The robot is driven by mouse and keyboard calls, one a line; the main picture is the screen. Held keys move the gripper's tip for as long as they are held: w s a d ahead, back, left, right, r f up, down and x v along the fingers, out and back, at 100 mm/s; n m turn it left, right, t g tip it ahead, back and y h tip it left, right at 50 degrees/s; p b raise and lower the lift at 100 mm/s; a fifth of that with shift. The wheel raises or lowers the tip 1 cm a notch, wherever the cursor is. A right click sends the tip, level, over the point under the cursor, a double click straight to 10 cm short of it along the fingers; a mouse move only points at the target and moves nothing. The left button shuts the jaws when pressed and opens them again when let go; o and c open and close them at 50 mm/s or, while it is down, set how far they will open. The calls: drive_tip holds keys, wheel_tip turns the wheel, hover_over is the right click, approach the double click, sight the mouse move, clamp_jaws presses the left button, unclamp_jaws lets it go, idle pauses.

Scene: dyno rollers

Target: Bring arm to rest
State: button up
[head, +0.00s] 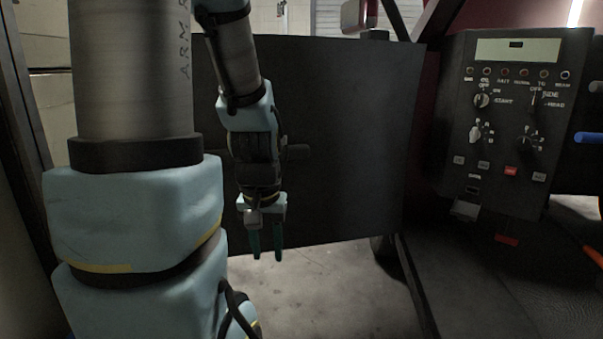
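My arm fills the left side of the head view, with its wrist hanging down near the middle left. My gripper (265,243) points down, with two teal fingers. A narrow gap shows between the fingers and nothing is seen between them. The gripper hangs in front of the lower part of a large dark panel (345,140), above the concrete floor. I cannot tell how far the fingers are from the panel.
A black control box (512,120) with knobs, small lamps and buttons stands at the right. A blue handle (588,138) sticks out at its right. A dark ledge (480,275) lies below the box. Bare concrete floor (320,295) shows below my gripper.

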wheel_tip(320, 180, up, 33)
drive_tip(key=p, duration=3.1)
drive_tip(key=shift+f, duration=0.15)
drive_tip(key=shift+o, duration=0.2)
